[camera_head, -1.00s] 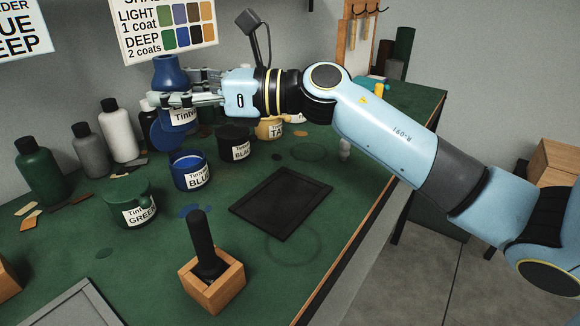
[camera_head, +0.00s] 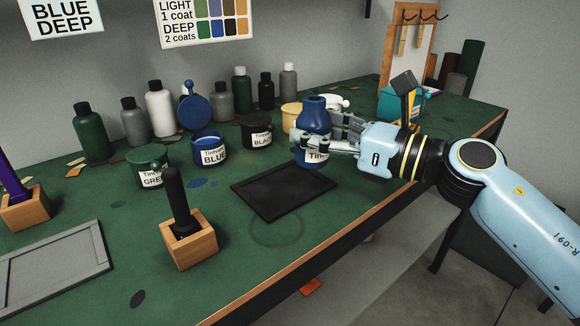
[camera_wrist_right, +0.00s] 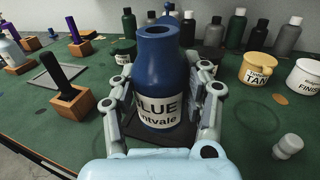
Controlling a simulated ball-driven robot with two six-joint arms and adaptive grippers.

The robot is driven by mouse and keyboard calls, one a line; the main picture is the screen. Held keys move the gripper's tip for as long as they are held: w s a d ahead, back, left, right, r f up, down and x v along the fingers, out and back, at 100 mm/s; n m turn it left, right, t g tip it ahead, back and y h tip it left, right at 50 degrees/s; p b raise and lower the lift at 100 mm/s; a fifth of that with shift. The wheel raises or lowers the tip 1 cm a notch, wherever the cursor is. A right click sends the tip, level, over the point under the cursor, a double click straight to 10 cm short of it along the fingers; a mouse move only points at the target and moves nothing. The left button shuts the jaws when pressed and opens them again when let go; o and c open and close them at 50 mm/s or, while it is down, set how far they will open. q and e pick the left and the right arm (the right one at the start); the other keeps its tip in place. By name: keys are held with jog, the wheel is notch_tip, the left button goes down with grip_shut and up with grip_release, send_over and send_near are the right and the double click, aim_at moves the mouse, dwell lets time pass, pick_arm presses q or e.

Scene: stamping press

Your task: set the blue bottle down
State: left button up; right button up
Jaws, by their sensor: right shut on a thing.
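The blue bottle (camera_head: 313,112) is upright in my right gripper (camera_head: 318,136), whose fingers are shut around its sides. In the right wrist view the bottle (camera_wrist_right: 160,60) stands between the fingers, its white label reading "LUE" and "ntvale". Its base is by the far right corner of the black tray (camera_head: 262,202); the tray also shows behind and below the bottle in the wrist view. I cannot tell whether the base touches anything. My left gripper is not in view.
A blue tin (camera_head: 209,152), a black tin (camera_head: 256,134), a tan tin (camera_head: 291,117) and a green tin (camera_head: 150,170) stand left of and behind the bottle. A wooden block with a dark handle (camera_head: 190,245) is nearer. Several bottles line the wall. The tray is empty.

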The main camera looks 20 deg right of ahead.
jog(key=w+a+f, duration=0.1)
jog(key=w, duration=0.1)
jog(key=w+a+f, duration=0.2)
jog(key=w, duration=0.1)
jog(key=shift+w+f+b, duration=0.3)
jog(key=shift+f, duration=0.35)
notch_tip(320, 180, down, 4)
jog(key=shift+r+b, duration=0.25)
jog(key=shift+b, duration=0.3)
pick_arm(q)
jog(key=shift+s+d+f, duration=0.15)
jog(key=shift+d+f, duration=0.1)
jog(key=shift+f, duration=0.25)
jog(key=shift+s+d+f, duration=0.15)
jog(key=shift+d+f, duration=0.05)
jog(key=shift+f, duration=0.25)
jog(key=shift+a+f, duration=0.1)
pick_arm(e)
jog(key=shift+f, duration=0.15)
jog(key=o, duration=1.2)
jog(key=shift+o, duration=0.2)
